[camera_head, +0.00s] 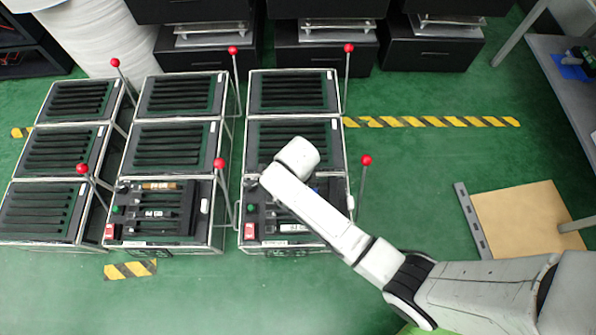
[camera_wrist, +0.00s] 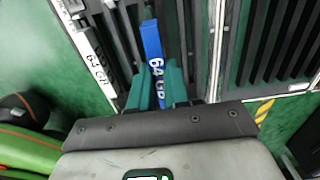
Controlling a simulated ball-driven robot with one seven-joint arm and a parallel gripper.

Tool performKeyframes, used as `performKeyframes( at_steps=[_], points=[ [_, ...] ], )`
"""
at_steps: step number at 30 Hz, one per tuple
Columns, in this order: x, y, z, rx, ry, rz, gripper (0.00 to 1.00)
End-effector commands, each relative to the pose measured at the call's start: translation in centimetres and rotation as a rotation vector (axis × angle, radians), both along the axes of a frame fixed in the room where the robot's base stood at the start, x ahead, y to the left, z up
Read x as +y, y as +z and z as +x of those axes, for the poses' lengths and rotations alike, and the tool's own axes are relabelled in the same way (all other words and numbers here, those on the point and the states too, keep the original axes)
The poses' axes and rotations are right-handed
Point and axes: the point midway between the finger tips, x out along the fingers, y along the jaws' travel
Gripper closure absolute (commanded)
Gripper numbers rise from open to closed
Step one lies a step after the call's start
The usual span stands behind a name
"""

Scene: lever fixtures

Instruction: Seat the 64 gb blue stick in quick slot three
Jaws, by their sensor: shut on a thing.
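The blue stick (camera_wrist: 152,38), marked 64 GB, is between the green fingers of my gripper (camera_wrist: 158,88) in the wrist view. The gripper is shut on it, and the stick's far end reaches past the fingertips over the slots. I cannot tell whether its tip is inside a slot. In the head view my arm covers part of the front right slot fixture (camera_head: 287,245), and the fingers are hidden. A white stick (camera_wrist: 92,55), also marked 64 GB, lies left of the blue one. No slot name is readable.
The front middle fixture (camera_head: 163,246) holds several dark sticks and an orange-brown one (camera_head: 160,185). Levers with red knobs, one at the right fixture's side (camera_head: 366,160), stand up beside the fixtures. A tan board (camera_head: 525,215) lies on the floor at right. Open green floor lies between.

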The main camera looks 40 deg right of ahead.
Motion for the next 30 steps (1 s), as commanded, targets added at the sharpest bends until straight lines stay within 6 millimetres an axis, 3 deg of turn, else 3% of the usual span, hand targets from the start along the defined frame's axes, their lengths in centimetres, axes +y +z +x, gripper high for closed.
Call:
performKeyframes(
  at_steps=[8,30],
  points=[
    [0.0,-1.5,0.0,-0.001,0.0,0.0,1.0],
    [0.0,-1.5,0.0,0.0,0.0,0.0,1.0]
  ],
)
